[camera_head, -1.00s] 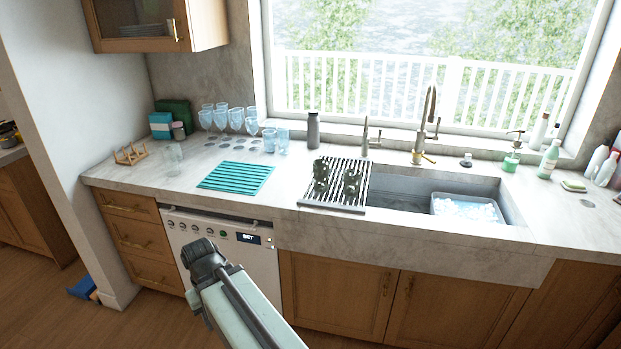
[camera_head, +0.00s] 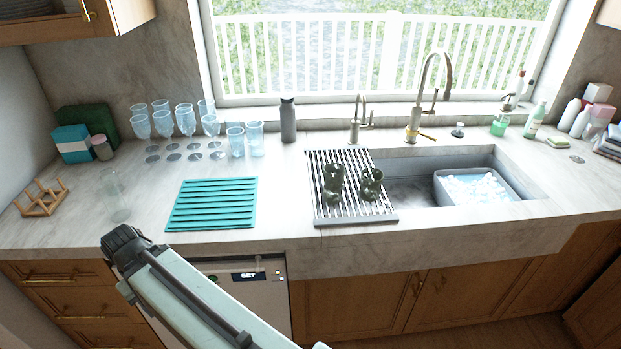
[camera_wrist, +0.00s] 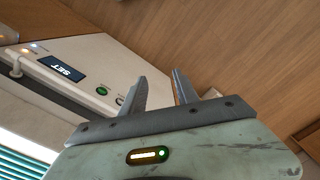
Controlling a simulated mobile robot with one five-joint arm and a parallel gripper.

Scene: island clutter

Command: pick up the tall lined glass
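A tall clear glass (camera_head: 114,195) stands upright at the left of the counter, between the wooden rack and the teal mat. It is nearly transparent, and I cannot make out lines on it. Two bluish tumblers (camera_head: 254,139) stand farther back, near the dark bottle. My gripper (camera_wrist: 160,74) is open and empty in the wrist view, its two fingers apart, in front of the dishwasher panel with the wood floor behind. No glass shows in the wrist view. In the head view my arm reaches to the counter's front edge, and its fingers are not visible.
A teal slatted mat (camera_head: 212,203) lies right of the clear glass. A wooden rack (camera_head: 41,198) stands to its left. Several stemmed glasses (camera_head: 185,120) stand behind. A drying rack (camera_head: 325,208) holds dark green cups beside the sink. Counter in front of the glass is bare.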

